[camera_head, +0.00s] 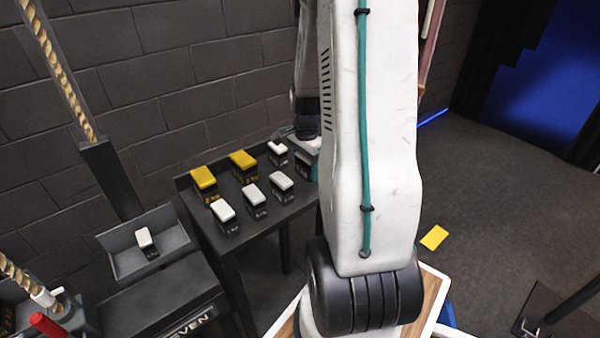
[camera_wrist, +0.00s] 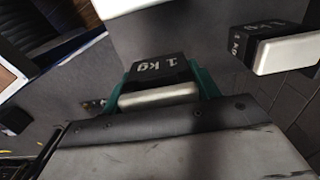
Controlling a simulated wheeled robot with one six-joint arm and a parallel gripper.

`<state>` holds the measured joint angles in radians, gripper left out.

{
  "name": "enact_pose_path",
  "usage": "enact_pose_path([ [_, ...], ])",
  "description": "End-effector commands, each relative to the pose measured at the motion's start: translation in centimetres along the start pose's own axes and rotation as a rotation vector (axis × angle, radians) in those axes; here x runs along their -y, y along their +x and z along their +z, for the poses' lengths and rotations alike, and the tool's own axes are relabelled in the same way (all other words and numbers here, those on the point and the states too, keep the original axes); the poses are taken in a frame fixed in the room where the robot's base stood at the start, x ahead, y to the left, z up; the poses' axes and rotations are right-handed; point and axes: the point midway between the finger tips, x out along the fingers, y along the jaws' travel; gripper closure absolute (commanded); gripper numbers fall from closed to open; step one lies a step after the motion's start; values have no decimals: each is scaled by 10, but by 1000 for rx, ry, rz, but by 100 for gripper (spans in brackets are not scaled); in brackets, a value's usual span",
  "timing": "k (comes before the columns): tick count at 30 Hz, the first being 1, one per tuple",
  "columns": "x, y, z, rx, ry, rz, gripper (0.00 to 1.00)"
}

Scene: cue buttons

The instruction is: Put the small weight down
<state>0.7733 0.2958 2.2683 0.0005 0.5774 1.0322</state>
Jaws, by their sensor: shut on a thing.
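In the wrist view my gripper (camera_wrist: 161,82) has its two teal fingers on either side of a small black weight (camera_wrist: 158,68) marked "1 kg", with a white end facing the palm. It is shut on this weight. In the head view my arm hides most of the gripper, at the right end of the dark table (camera_head: 262,222). A dark block (camera_head: 303,165) shows partly beside the arm there; I cannot tell if it is the held one. Whether the held weight touches the table is unclear.
Several white-topped weights (camera_head: 255,196) and two yellow-topped ones (camera_head: 204,180) stand on the table. Another weight (camera_wrist: 272,47) is close on the right in the wrist view. A grey tray (camera_head: 118,243) at left holds a small weight (camera_head: 146,241). A brick wall stands behind.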

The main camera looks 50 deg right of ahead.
Motion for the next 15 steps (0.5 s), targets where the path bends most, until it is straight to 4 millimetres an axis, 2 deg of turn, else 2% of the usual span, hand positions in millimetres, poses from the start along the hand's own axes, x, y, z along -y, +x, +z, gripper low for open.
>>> enact_pose_path([
  [4, 0, 9, -1, 0, 1, 1, 100],
  [10, 0, 32, -2, 1, 2, 1, 100],
  [15, 0, 35, -1, -1, 2, -1, 100],
])
